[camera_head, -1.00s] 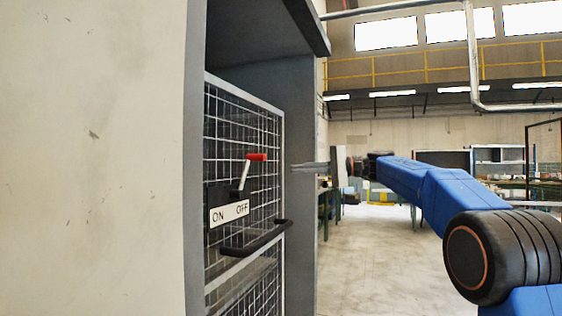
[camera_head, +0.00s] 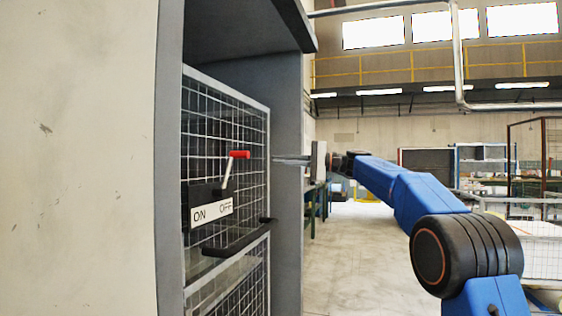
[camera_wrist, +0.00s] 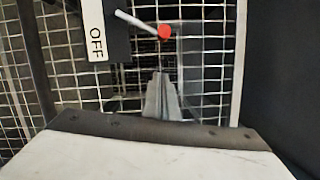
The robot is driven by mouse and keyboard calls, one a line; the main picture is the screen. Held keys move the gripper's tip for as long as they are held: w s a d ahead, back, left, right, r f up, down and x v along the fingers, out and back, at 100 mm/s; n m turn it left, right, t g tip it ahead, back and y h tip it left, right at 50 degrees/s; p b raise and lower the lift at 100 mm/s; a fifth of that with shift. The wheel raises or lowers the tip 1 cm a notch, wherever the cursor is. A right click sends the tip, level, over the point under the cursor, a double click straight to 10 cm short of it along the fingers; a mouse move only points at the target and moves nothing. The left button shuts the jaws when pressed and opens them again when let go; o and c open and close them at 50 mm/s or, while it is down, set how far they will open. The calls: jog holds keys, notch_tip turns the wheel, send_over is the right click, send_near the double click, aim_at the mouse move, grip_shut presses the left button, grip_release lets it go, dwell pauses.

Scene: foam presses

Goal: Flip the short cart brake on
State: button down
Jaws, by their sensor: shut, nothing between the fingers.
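The brake lever has a red grip (camera_head: 239,154) on a thin pale rod, mounted on a black plate with a white ON/OFF label (camera_head: 212,212). The lever leans up and to the right, to the OFF side. It is fixed to the wire mesh side of the cart (camera_head: 255,125). My gripper (camera_head: 276,160) is shut and empty, to the right of the red grip and apart from it in the head view. In the wrist view the red grip (camera_wrist: 164,32) shows just above my fingertips (camera_wrist: 159,75), with the OFF label (camera_wrist: 95,30) at upper left.
A black handle bar (camera_head: 238,240) juts from the mesh below the label. A grey frame post (camera_head: 288,200) stands right behind the cart. A pale wall (camera_head: 80,160) fills the left. Open floor (camera_head: 350,250) lies to the right.

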jog(key=s+a+r, duration=0.1)
jog(key=s+a, duration=0.2)
jog(key=a, duration=0.5)
jog(key=shift+a, duration=0.25)
jog(key=shift+r, duration=0.15)
jog(key=s+a+r+n+h, duration=0.1)
jog(key=s+a+n, duration=0.1)
jog(key=s+n, duration=0.3)
jog(key=s+a+r+n+t+h, duration=0.1)
jog(key=s+a+n, duration=0.2)
jog(key=s+n, duration=0.3)
jog(key=s, duration=0.3)
jog(key=shift+r+h, duration=0.35)
jog(key=shift+h, duration=0.05)
jog(key=shift+f, duration=0.1)
dwell(0.3)
